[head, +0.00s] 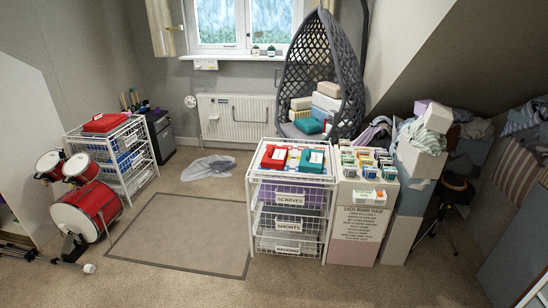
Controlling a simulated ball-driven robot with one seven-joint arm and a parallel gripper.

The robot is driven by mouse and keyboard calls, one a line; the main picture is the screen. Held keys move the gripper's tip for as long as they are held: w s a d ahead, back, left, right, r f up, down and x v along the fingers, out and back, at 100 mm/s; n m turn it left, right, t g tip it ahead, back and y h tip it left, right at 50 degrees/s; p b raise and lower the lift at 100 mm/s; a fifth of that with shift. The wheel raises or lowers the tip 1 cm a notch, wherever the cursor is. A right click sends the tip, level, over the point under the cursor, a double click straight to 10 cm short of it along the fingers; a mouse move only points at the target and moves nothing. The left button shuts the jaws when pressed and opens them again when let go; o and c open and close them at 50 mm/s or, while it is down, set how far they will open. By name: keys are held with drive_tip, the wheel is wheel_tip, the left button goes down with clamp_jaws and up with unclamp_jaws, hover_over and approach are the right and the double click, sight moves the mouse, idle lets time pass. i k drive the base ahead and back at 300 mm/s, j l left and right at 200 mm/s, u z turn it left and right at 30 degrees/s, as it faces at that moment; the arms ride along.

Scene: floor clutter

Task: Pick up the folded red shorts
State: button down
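A folded red item with a small white tag (274,156) lies on top of the white wire drawer unit (290,179) at centre, whose drawers carry labels reading "SCARVES" and "SHORTS". A folded teal item (312,159) with a white tag lies to its right. Another folded red item (104,122) with a light tag lies on top of the white wire rack (125,165) at left. I cannot tell from this view which red item is the shorts. My gripper is not in view.
A red drum kit (85,211) stands at left, with a stand lying on the floor. A flat grey mat (183,233) covers open floor between the racks. A grey cloth (208,167) lies behind it. Boxes and piled clothes (420,150) crowd the right. A hanging chair (318,75) stands behind.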

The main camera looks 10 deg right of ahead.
sight(275, 156)
drive_tip(key=i+l+u, duration=0.1)
drive_tip(key=i, duration=0.45)
drive_tip(key=i+l+u, duration=0.15)
drive_tip(key=i+l, duration=0.2)
drive_tip(key=i, duration=0.25)
drive_tip(key=i+l+u, duration=0.1)
drive_tip(key=i+l, duration=0.15)
drive_tip(key=i, duration=0.3)
drive_tip(key=i+l+u, duration=0.1)
drive_tip(key=i+l, duration=0.25)
drive_tip(key=i, duration=0.2)
drive_tip(key=i+l+u, duration=0.15)
drive_tip(key=i+l, duration=0.25)
drive_tip(key=i+l+u, duration=0.1)
drive_tip(key=i+l, duration=0.85)
drive_tip(key=i, duration=0.1)
